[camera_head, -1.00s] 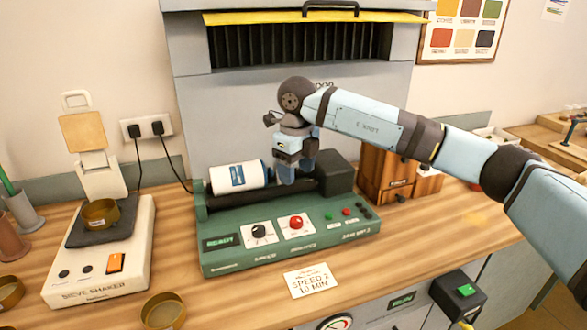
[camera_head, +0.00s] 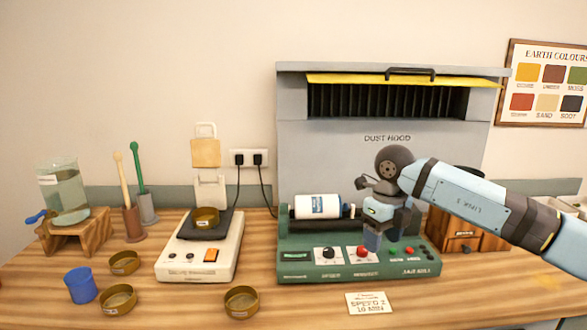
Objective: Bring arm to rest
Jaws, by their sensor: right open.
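My right arm reaches in from the right edge. Its gripper (camera_head: 372,240) points down over the right part of the green roller machine (camera_head: 300,268), just above or in front of its control panel. The gripper is open, with nothing seen between its fingers. Whether it touches the machine I cannot tell. A white jar with a blue label (camera_head: 318,207) lies on its side on the machine's rollers, left of the gripper. My left gripper is not in view.
The grey dust hood (camera_head: 430,150) stands behind the machine. A speed card (camera_head: 369,303) lies in front.

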